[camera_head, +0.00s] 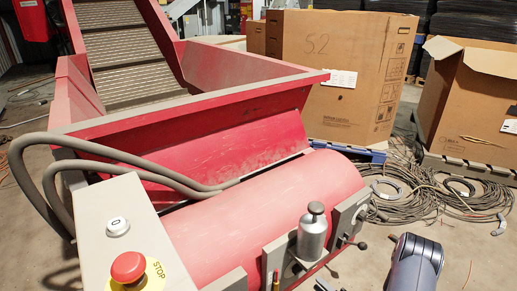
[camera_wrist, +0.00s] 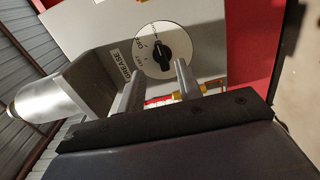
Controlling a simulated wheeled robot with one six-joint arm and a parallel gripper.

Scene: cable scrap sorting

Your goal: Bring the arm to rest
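My gripper (camera_wrist: 157,66) shows in the wrist view, with two grey fingers standing apart above a dark bar. It is open, and I see nothing held between the fingers. Behind the fingertips is a round white dial with a black knob (camera_wrist: 170,50) on a grey panel; I cannot tell how far off it is. In the head view a grey link of my arm (camera_head: 415,263) shows at the lower right. The gripper's fingers cannot be made out there.
A silver canister (camera_head: 312,236) stands on the red machine (camera_head: 275,205), beside small levers. It also shows in the wrist view (camera_wrist: 38,98). A red stop button (camera_head: 128,267) is at lower left.

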